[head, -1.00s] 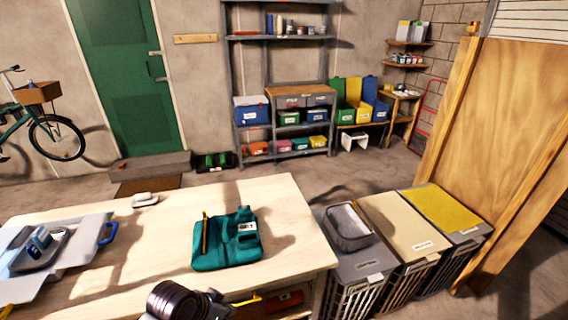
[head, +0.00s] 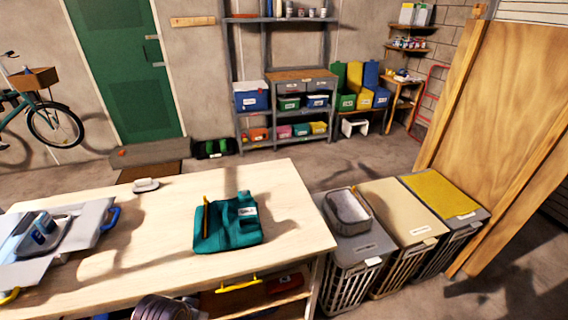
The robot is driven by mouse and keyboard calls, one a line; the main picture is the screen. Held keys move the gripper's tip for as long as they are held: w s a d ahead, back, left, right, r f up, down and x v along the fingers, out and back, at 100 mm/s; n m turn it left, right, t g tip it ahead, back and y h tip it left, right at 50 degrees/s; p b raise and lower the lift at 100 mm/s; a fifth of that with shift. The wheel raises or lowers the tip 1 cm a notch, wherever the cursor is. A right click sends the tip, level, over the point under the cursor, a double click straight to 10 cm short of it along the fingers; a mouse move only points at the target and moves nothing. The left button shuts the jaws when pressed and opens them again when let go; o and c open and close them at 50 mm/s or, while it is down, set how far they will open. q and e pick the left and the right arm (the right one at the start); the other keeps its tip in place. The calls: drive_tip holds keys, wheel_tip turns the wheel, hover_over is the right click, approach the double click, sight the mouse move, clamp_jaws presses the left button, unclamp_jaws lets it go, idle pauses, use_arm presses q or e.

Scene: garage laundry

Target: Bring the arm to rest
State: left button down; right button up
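Neither gripper shows clearly in the head view. A dark rounded part of my own arm (head: 168,308) shows at the bottom edge, in front of the table, and its gripper end cannot be made out. The wooden table (head: 150,240) fills the lower left. A folded teal garment (head: 228,225) with a white label and an orange-yellow strip lies on it, with nothing touching it. A blue-and-grey iron (head: 42,235) rests on a grey board (head: 75,245) at the table's left.
Three lidded hampers (head: 405,240) stand right of the table, with a grey basket (head: 348,210) on the nearest. A wooden panel (head: 510,120) leans behind them. A small white object (head: 145,185) lies at the table's far edge.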

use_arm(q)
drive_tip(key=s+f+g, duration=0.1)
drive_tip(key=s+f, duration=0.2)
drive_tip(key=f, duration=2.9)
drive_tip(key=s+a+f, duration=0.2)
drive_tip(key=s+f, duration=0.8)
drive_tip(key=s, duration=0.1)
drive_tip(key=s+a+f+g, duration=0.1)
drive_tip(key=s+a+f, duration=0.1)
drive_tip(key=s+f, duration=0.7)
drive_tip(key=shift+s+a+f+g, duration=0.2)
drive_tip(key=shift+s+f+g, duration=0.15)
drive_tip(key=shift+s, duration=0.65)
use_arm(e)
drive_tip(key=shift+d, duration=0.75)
